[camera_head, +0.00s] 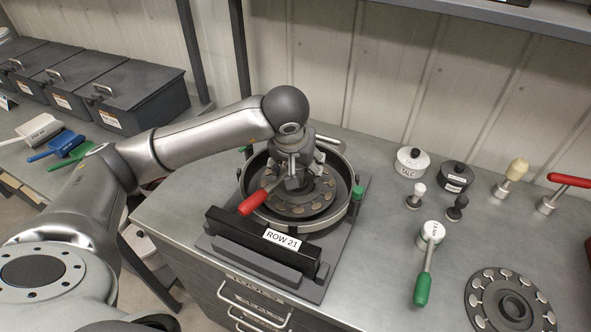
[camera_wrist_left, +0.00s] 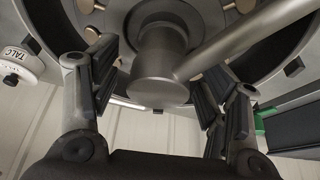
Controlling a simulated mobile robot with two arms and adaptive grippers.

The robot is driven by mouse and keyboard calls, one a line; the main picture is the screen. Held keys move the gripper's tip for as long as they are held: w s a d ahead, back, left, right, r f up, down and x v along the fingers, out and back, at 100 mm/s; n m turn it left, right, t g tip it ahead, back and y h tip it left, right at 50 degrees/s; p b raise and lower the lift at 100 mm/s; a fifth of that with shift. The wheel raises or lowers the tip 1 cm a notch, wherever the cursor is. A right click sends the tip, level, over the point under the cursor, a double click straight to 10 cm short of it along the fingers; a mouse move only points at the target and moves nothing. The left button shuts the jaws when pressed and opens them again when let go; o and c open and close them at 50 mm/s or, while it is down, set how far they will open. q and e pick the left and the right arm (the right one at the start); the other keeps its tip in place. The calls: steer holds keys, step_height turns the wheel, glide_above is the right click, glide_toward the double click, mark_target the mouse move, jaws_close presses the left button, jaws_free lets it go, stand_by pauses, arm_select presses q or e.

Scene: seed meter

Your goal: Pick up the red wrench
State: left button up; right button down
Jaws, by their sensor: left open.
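A wrench with a red handle (camera_head: 252,203) sits in the round seed meter bowl (camera_head: 243,184). Its handle slants toward the front left, over the bowl's near rim. My left gripper (camera_head: 291,168) is above the bowl, pointing down over the wrench's head. In the left wrist view, the wrench's grey cylindrical head (camera_wrist_left: 158,78) lies between the open fingers, with gaps on both sides, and its metal shaft runs to the upper right. The gripper hides much of the head in the head view. My right gripper is not in view.
Another red-handled tool (camera_head: 568,180) stands at the far right. A green-handled tool (camera_head: 424,270), a talc pot (camera_head: 411,162), a dark pot (camera_head: 456,178) and a spare disc (camera_head: 512,305) share the bench. A black ROW 21 bar (camera_head: 235,228) lies before the bowl.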

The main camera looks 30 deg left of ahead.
arm_select(q)
steer(key=c, duration=1.5)
steer(key=shift+r, duration=0.1)
jaws_close()
steer(key=shift+r, duration=0.1)
steer(key=shift+w+r, duration=0.1)
steer(key=shift+r, duration=0.4)
steer(key=s+a+r+b, duration=0.5)
steer(key=s+a+r, duration=0.3)
steer(key=s+r, duration=0.3)
steer(key=shift+a+r, duration=0.35)
steer(key=shift+a, duration=0.05)
steer(key=shift+s, duration=0.1)
